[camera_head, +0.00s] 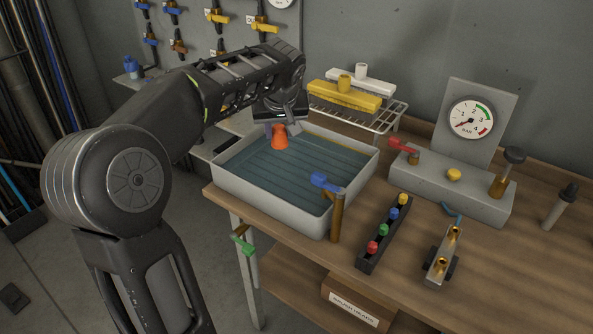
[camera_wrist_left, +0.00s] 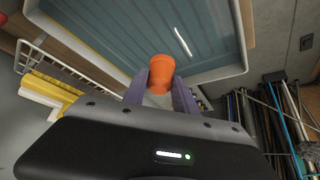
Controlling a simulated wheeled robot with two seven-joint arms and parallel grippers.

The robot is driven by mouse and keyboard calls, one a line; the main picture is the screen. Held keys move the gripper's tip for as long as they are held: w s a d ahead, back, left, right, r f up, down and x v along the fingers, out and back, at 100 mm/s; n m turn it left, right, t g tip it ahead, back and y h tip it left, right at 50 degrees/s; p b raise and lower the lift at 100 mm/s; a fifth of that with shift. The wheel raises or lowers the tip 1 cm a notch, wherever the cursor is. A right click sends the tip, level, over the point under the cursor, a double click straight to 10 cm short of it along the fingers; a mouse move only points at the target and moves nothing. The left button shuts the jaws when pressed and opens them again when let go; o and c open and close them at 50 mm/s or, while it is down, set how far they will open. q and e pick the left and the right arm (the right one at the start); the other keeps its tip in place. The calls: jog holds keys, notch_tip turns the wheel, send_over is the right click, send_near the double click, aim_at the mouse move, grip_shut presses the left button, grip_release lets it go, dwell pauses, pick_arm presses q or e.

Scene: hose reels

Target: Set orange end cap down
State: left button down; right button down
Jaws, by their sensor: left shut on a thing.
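The orange end cap (camera_head: 280,137) is a small tapered cup shape. It hangs from my left gripper (camera_head: 277,127) over the back left part of a grey tray (camera_head: 300,221) with a blue-green ribbed inside. In the left wrist view the end cap (camera_wrist_left: 158,73) sits between the two purplish fingers of my left gripper (camera_wrist_left: 161,85), which is shut on it. The tray (camera_wrist_left: 236,72) lies beyond it in that view. I cannot tell the exact height of the cap above the tray floor. My right gripper is in neither view.
A blue-handled tap (camera_head: 325,183) stands at the tray's front right corner. A wire rack (camera_head: 388,118) with yellow and white brushes stands behind the tray. A rack of coloured caps (camera_head: 383,233), a brass fitting (camera_head: 443,254) and a gauge block (camera_head: 452,179) stand to the right.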

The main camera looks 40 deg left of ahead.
pick_arm(q)
jog(key=shift+f, duration=0.2)
send_over(281, 180)
notch_tip(281, 180, down, 6)
dwell(0.4)
jog(key=shift+f, duration=0.1)
jog(key=shift+f, duration=1.75)
jog(key=shift+f+b, duration=0.15)
jog(key=shift+b, duration=0.2)
jog(key=c, duration=1)
grip_release()
